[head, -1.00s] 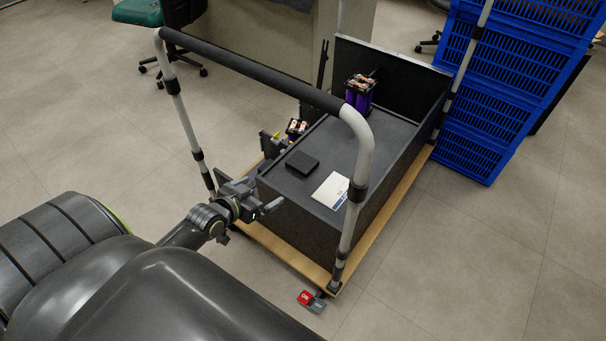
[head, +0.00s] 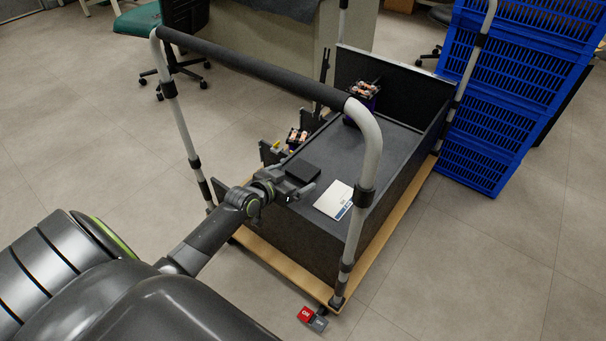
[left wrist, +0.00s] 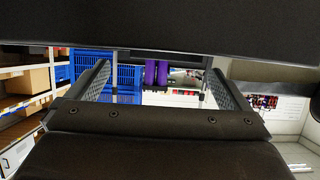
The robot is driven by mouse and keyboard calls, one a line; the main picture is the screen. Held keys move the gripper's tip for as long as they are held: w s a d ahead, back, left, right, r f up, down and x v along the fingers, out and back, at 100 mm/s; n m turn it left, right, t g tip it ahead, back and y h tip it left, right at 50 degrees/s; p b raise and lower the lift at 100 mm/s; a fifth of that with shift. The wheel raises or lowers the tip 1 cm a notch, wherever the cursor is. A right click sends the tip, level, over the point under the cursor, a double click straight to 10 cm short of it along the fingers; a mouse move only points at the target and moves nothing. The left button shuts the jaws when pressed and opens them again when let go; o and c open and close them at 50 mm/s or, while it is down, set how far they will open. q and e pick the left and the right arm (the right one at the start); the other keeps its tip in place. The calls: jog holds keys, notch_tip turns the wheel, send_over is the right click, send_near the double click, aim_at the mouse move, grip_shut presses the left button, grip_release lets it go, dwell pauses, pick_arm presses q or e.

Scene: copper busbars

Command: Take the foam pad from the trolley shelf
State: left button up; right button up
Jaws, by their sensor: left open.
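The foam pad (head: 303,171) is a small flat black block lying on the dark grey trolley shelf (head: 374,151), near the handle end. My left gripper (head: 296,186) is right beside it on its near side, under the handle bar. In the left wrist view my left gripper (left wrist: 158,82) has its two fingers wide apart with nothing between them. The pad is not distinct in that view. I cannot tell whether a finger touches it. My right gripper is not clearly in view.
A white card (head: 334,199) lies right of the pad. A battery module (head: 364,93) stands at the shelf's far end; its purple cells (left wrist: 157,72) show in the wrist view. Blue crates (head: 490,130) stand behind right.

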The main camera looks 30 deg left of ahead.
aim_at(302, 171)
pick_arm(q)
jog(key=x, duration=0.1)
jog(key=b+x, duration=0.1)
jog(key=x, duration=0.2)
jog(key=shift+w+a+b, duration=0.1)
jog(key=shift+a+b, duration=0.25)
jog(key=shift+w+f, duration=0.1)
jog(key=shift+w, duration=0.5)
pick_arm(e)
jog(key=shift+w+a+r+t, duration=0.15)
jog(key=shift+a+r+t, duration=0.15)
jog(key=shift+r, duration=0.3)
jog(key=shift+w+a+r+t, duration=0.15)
jog(key=shift+r+t, duration=0.15)
jog(key=shift+r, duration=0.25)
pick_arm(q)
jog(key=shift+c, duration=0.4)
jog(key=c, duration=0.9)
